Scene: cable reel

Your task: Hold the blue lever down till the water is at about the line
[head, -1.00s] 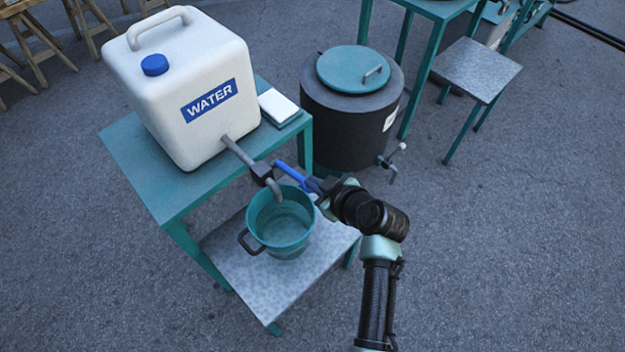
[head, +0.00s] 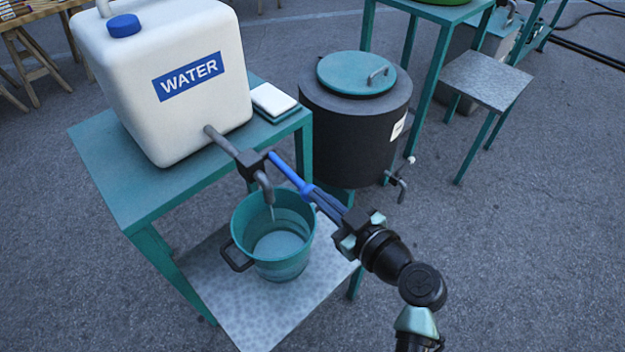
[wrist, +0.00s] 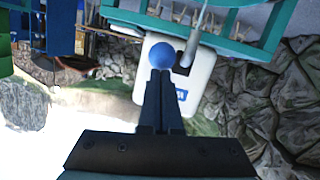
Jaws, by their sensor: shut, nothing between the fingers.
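The white water canister (head: 185,85) stands on the table, and its tap (head: 250,163) reaches over the teal bucket (head: 245,222). A thin stream falls from the spout into the bucket, where pale water (head: 278,245) shows low inside. The blue lever (head: 287,171) slopes down to the right from the tap. My gripper (head: 315,192) is shut and empty, its tips at the lever's outer end. In the wrist view a blue round end (wrist: 161,55) sits at the tips of my gripper (wrist: 160,75); contact looks likely.
The bucket stands on a grey lower shelf (head: 225,290) beside the teal table (head: 110,175). A sponge-like white and green block (head: 274,100) lies near the canister. A dark drum (head: 345,130) with its own tap stands behind my gripper.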

